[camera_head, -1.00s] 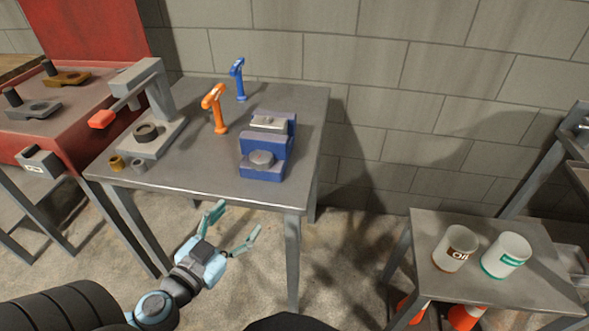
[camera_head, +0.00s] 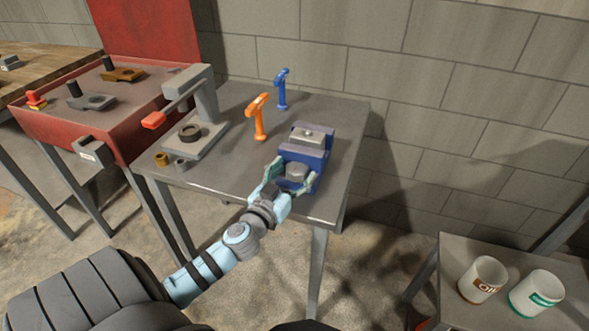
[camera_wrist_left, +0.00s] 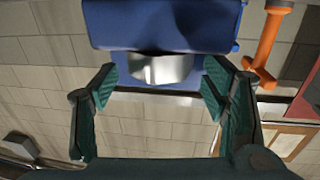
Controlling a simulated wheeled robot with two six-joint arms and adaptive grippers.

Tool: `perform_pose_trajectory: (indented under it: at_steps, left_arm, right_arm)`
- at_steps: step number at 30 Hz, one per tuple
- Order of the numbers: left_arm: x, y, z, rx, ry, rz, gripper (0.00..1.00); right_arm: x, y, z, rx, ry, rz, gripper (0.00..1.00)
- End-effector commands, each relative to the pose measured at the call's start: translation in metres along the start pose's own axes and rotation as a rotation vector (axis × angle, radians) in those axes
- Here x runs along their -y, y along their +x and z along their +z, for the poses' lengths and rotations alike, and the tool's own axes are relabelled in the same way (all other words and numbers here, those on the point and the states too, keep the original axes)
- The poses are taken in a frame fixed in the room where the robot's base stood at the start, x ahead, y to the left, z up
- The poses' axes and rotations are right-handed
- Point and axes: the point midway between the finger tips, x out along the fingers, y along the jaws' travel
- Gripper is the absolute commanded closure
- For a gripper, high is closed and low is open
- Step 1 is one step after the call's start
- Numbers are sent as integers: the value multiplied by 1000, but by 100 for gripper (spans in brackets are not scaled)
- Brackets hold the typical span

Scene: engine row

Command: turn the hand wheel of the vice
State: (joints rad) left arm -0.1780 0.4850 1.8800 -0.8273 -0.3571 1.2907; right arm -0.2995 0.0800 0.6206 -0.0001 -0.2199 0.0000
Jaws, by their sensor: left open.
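The blue vice (camera_head: 303,150) stands near the right front edge of the grey metal table. Its round grey hand wheel (camera_head: 297,172) faces the front. My left gripper (camera_head: 289,182) is open at the front of the vice, with one finger on each side of the wheel. In the left wrist view the silver wheel (camera_wrist_left: 160,69) lies just beyond and between the green fingertips (camera_wrist_left: 158,85), under the blue vice body (camera_wrist_left: 165,22). Whether the fingers touch the wheel cannot be told. My right gripper is not in view.
An orange hammer (camera_head: 258,116) and a blue hammer (camera_head: 282,88) stand behind and left of the vice. A press with a red-ended lever (camera_head: 203,95) stands on the table's left side. Two white cups (camera_head: 483,279) stand on a low table at right.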

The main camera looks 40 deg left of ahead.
Motion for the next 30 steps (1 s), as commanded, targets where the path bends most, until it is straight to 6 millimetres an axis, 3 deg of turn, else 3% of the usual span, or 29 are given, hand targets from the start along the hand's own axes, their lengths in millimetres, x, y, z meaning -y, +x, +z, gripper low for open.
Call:
perform_pose_trajectory:
  at_steps: [9,18,19,26,30]
  left_arm:
    - [0,5,1,0,1,0,32]
    - [0,5,1,0,1,1,79]
    - [0,5,1,0,1,1,81]
    - [3,5,4,-4,6,105,81]
    - [3,5,1,-1,0,136,80]
  right_arm:
    - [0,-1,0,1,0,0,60]
    - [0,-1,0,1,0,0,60]
    - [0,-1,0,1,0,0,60]
    - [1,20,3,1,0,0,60]
    - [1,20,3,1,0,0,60]
